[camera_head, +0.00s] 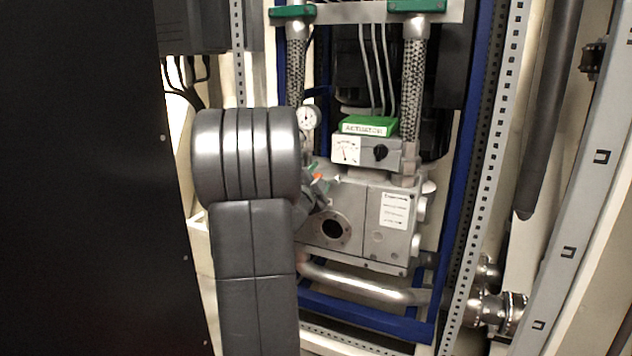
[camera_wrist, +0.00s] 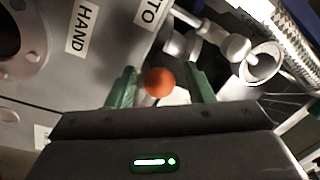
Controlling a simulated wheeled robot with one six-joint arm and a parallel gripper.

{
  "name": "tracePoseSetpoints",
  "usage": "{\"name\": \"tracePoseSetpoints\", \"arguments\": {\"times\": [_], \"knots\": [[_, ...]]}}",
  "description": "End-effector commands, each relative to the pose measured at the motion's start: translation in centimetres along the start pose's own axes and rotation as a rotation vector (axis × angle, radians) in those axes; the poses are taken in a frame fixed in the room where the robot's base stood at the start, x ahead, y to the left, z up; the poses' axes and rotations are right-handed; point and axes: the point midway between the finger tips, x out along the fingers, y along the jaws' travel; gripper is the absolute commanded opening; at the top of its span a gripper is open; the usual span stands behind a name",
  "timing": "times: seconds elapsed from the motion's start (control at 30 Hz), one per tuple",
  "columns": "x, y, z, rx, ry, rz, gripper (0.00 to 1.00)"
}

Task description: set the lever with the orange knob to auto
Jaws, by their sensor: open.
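The orange knob (camera_wrist: 159,82) shows in the wrist view between the two green fingers of my open gripper (camera_wrist: 161,76). There is a gap on both sides of the knob. The lever's shaft is mostly hidden, so its exact setting is hard to tell. A HAND label (camera_wrist: 82,30) is on the grey housing at upper left. A cut-off label reading "TO" (camera_wrist: 151,12) is nearer the knob, above it. In the head view the orange knob (camera_head: 318,178) is a small spot at the housing's left side, with my gripper largely hidden behind my arm.
The grey actuator housing (camera_head: 362,205) stands inside a blue frame (camera_head: 458,170). A green-topped box with a dial (camera_head: 347,150) and a round gauge (camera_head: 309,117) sit above. Braided hoses (camera_head: 413,85) and pale fittings (camera_wrist: 236,46) are close to the right.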

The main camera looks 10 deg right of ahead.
Motion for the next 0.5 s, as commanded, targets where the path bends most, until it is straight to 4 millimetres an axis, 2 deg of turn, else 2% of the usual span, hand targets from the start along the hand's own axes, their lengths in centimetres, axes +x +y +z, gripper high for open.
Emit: {"name": "tracePoseSetpoints", "arguments": {"times": [0.17, 0.5], "knots": [[-1.7, -0.2, 0.0, 0.000, -0.002, -0.001, 0.47], [-9.2, -0.3, 0.0, 0.000, -0.004, -0.002, 0.47]]}}
